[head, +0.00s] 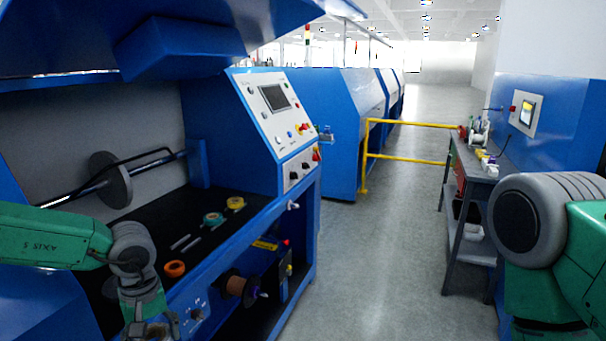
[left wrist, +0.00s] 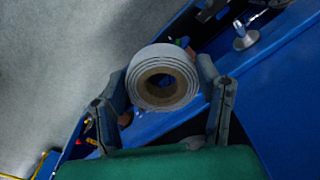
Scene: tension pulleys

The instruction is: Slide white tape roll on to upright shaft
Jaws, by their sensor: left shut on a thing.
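My left gripper (left wrist: 162,74) is shut on the white tape roll (left wrist: 150,55), with one finger on each side of it. The roll has a brown core, and its open hole faces the left wrist camera. In the head view my left gripper (head: 150,329) is at the bottom edge, in front of the blue machine; the roll cannot be made out there. A silver round base with a short post (left wrist: 244,39), possibly the upright shaft, is on the blue surface at upper right in the wrist view, apart from the roll. My right gripper is out of view.
Orange (head: 175,268), teal (head: 212,219) and yellow (head: 235,203) rolls lie on the machine's dark bed. A brown spool (head: 240,286) sits on the machine's lower front. A grey bench (head: 470,175) and yellow rail (head: 410,160) stand beyond. The aisle floor is clear.

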